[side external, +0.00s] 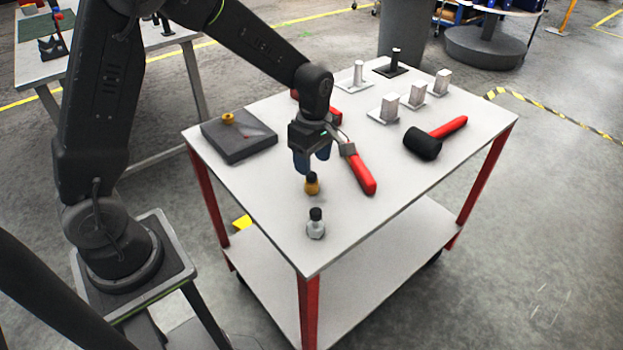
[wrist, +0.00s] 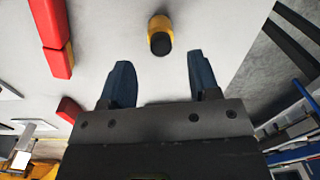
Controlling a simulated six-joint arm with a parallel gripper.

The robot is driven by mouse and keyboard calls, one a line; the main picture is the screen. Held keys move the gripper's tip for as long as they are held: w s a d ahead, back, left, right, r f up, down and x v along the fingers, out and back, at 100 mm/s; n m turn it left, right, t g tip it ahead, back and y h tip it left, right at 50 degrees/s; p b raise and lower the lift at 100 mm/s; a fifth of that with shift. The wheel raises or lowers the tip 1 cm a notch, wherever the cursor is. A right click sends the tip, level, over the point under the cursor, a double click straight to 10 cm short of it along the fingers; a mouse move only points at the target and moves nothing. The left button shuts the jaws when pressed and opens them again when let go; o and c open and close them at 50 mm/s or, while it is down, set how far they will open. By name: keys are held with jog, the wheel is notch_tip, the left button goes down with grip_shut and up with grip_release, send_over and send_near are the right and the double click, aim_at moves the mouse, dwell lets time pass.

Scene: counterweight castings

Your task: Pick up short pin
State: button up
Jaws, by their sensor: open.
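A small brass-yellow pin with a black top (side external: 312,185) stands upright on the white cart top. In the wrist view the yellow pin (wrist: 160,36) shows just beyond the fingertips, between their lines. A silver pin with a black top (side external: 316,224) stands nearer the cart's front corner and looks taller. The yellow one looks like the short pin. My gripper (side external: 312,162) points down with its blue fingers apart, just above and behind the yellow pin. In the wrist view my gripper (wrist: 158,72) is open and nothing is between its fingers.
A red-handled tool (side external: 362,176) lies close to the right of my gripper. A dark slab (side external: 240,145) with a brass piece lies left. A black-headed mallet (side external: 424,143) and several pale blocks on plates (side external: 390,107) occupy the right and back. The front of the cart top (side external: 270,215) is mostly clear.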

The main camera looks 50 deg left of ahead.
aim_at(312, 174)
jog(key=shift+s+f, duration=0.1)
jog(key=shift+f, duration=1.85)
jog(key=shift+c, duration=0.5)
jog(key=c, duration=0.9)
